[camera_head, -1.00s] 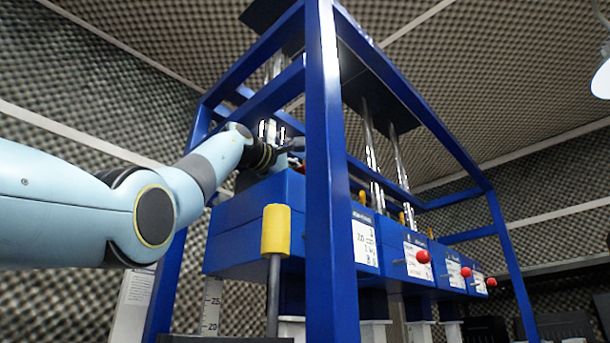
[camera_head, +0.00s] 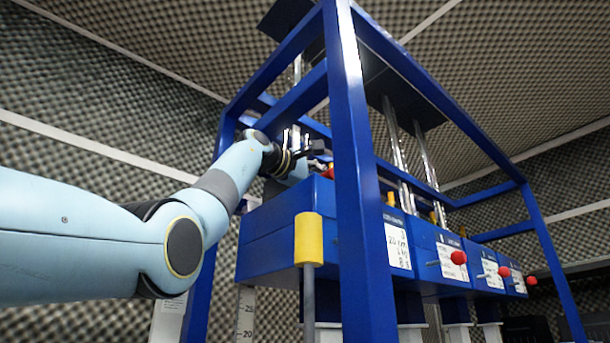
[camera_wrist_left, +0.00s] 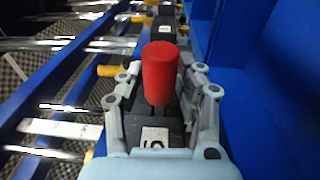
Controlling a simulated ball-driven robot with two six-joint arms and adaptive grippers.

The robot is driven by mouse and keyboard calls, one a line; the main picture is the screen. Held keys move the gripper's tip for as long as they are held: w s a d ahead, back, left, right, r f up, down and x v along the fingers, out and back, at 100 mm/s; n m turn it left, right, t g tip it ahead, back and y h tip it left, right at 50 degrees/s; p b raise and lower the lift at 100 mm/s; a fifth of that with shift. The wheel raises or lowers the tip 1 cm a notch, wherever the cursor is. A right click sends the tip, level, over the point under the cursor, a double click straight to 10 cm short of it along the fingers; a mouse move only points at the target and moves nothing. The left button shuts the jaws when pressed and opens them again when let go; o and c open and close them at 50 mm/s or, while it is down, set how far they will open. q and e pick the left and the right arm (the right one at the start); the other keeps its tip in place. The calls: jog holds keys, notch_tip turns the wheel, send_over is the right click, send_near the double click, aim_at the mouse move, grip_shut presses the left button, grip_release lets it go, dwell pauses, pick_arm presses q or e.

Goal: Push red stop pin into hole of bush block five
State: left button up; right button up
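The red pin (camera_wrist_left: 160,72) stands between the two fingers of my left gripper (camera_wrist_left: 163,88) in the left wrist view. The fingers are spread, with a gap seen on each side of the pin. Below it lies a dark block (camera_wrist_left: 172,112) with a white label (camera_wrist_left: 153,137) whose digit looks like a 5. The hole is hidden. My right gripper is in neither view.
A blue frame post (camera_head: 355,180) stands in front of the near block. Red-tipped pins (camera_head: 459,258) stick out from the block fronts to the right. A yellow-capped rod (camera_head: 308,240) stands in front. In the wrist view a blue wall (camera_wrist_left: 265,90) runs close at right.

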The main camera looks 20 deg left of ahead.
pick_arm(q)
jog(key=v, duration=1)
jog(key=shift+s, duration=0.3)
jog(key=shift+d, duration=0.1)
